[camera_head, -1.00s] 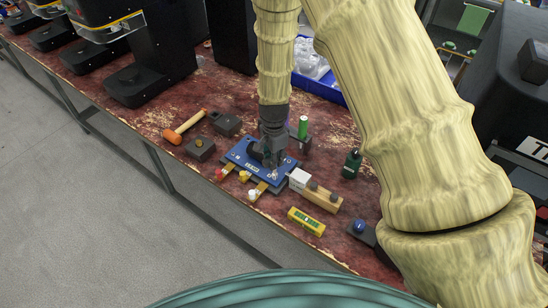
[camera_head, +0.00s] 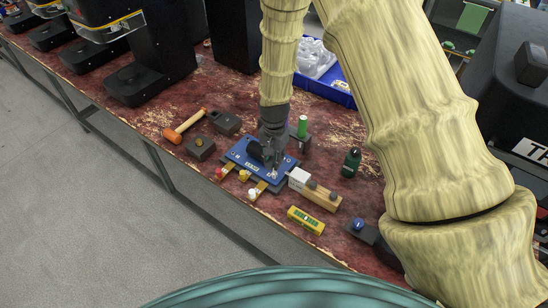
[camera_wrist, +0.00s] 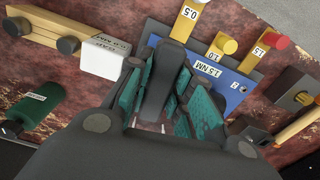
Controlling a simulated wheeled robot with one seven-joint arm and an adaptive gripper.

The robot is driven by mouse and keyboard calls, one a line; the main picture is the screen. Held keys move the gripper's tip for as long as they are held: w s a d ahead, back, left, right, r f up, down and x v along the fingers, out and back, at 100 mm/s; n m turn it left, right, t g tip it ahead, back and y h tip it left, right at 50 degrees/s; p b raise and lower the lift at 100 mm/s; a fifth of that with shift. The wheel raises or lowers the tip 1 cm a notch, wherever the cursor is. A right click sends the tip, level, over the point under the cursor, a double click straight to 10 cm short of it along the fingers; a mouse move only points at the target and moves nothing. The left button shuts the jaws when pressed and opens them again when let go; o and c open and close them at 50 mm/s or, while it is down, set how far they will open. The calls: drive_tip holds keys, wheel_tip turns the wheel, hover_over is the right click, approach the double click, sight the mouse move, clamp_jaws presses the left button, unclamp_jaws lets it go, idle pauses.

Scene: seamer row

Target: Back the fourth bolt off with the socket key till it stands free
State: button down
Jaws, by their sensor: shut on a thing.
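The blue plate (camera_head: 245,160) lies on the bench with small bright bolt heads near its corners. A bright bolt (camera_head: 274,174) shows at its near right corner, just below my gripper (camera_head: 270,155). My gripper points down over the right part of the plate and is shut on a dark thing, taken as the socket key, mostly hidden by the fingers. In the wrist view the teal-padded fingers (camera_wrist: 160,95) close around it, and the plate (camera_wrist: 228,92) shows its "1.5 NM" label. The socket end and the bolt under it are hidden.
Labelled keys with red (camera_head: 219,173), yellow (camera_head: 244,176) and white (camera_head: 252,193) ends lie along the plate's front. A wooden block with a white end (camera_head: 300,178), a yellow level (camera_head: 306,220), a green bottle (camera_head: 352,162) and a mallet (camera_head: 174,135) stand around.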

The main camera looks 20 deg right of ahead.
drive_tip(key=shift+n, duration=1.1)
drive_tip(key=n, duration=0.3)
drive_tip(key=shift+d+n+p, duration=0.1)
drive_tip(key=shift+n+p, duration=0.3)
drive_tip(key=shift+r+p, duration=0.35)
drive_tip(key=shift+r, duration=0.1)
drive_tip(key=shift+s, duration=0.1)
